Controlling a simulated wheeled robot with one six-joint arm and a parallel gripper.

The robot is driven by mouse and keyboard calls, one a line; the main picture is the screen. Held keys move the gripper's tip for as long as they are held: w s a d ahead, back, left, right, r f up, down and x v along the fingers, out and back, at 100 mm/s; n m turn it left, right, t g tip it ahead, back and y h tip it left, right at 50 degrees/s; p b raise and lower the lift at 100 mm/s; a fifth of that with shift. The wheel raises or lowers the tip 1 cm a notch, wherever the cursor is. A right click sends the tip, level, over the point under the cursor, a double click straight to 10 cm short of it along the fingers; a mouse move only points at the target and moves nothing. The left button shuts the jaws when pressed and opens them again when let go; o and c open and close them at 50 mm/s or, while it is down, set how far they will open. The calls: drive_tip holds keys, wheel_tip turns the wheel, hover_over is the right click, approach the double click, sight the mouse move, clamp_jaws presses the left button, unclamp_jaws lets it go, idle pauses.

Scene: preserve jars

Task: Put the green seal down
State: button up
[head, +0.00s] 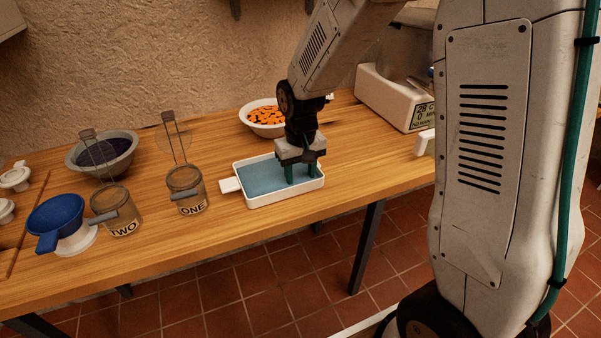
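My gripper (301,178) points straight down over the right part of a shallow white tray (272,202) with a blue inside. Its two dark teal fingers are apart, with their tips low, at or just above the tray's blue floor. I see blue between the fingers and nothing clearly held there. I cannot make out the green seal; if it is at the fingertips, it is too small or hidden to tell apart from the teal fingers.
Jar ONE (187,193) and jar TWO (116,214), with wire-held lids raised, stand left of the tray. A blue funnel (57,213) is further left. A dark-filled bowl (120,152) and a bowl of orange pieces (257,117) stand behind. A white appliance (388,98) is at right.

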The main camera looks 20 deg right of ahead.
drive_tip(key=shift+r, duration=0.1)
wheel_tip(320, 180, up, 11)
drive_tip(key=s+d+r, duration=0.1)
drive_tip(key=s+r, duration=0.2)
drive_tip(key=s, duration=1)
drive_tip(key=s+d+r+t, duration=0.1)
drive_tip(key=s+r, duration=0.3)
drive_tip(key=s, duration=0.9)
drive_tip(key=shift+s+d, duration=0.2)
drive_tip(key=shift+d, duration=0.3)
